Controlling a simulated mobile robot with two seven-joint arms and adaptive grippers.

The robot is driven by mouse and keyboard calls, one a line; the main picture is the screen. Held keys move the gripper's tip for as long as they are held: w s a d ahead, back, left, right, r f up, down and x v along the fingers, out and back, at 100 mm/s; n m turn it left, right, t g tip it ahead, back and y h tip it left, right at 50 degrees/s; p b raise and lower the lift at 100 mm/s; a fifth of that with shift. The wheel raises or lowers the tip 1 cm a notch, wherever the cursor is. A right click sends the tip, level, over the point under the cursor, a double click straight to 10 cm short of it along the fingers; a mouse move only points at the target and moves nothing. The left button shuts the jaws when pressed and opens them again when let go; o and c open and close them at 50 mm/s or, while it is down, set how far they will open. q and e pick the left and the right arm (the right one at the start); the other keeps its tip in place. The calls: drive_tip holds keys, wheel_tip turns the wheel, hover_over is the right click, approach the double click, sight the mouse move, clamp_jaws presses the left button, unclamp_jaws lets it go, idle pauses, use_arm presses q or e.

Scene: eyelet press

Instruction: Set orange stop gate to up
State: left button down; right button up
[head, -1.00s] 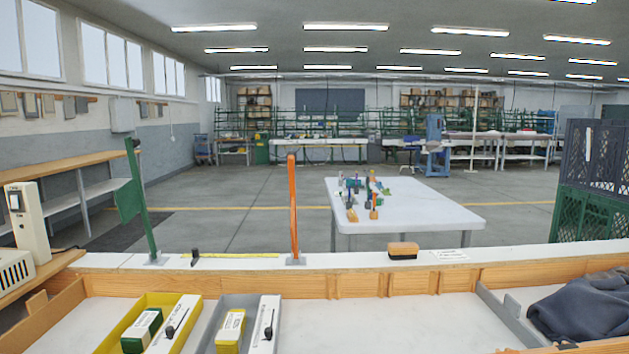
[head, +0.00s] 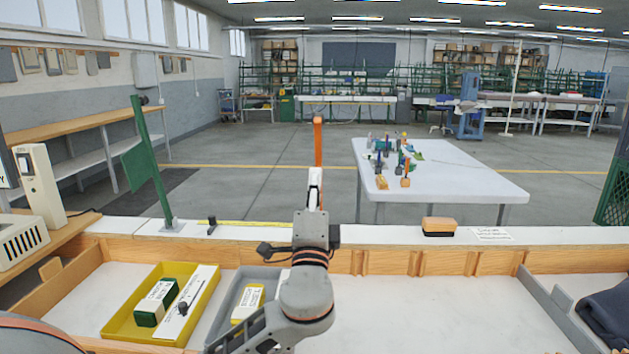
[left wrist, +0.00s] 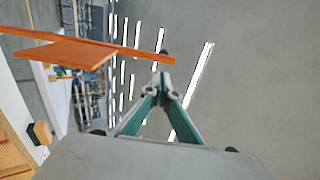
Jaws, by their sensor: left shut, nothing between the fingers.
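The orange stop gate (head: 318,140) stands upright on the white ledge in the head view, seen nearly edge-on. My left arm hides its lower part. In the left wrist view its orange bar and flat plate (left wrist: 65,54) reach in from the left, with a dark knob near the bar's end. My left gripper (head: 315,172) is shut and empty in front of the gate. In the left wrist view the fingertips of my left gripper (left wrist: 163,80) are close to the bar's end; whether they touch it I cannot tell. My right gripper is not in view.
A green gate (head: 150,165) stands on the ledge to the left, leaning slightly. A small black lever (head: 212,225) and a wooden-topped brush (head: 438,226) are on the ledge. A yellow tray (head: 112,325) and a grey tray (head: 213,325) lie below.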

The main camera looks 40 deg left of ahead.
sight(317, 131)
use_arm(q)
drive_tip(key=p+x, duration=0.1)
drive_tip(key=x, duration=0.9)
drive_tip(key=shift+w+a, duration=0.15)
drive_tip(key=shift+w, duration=0.15)
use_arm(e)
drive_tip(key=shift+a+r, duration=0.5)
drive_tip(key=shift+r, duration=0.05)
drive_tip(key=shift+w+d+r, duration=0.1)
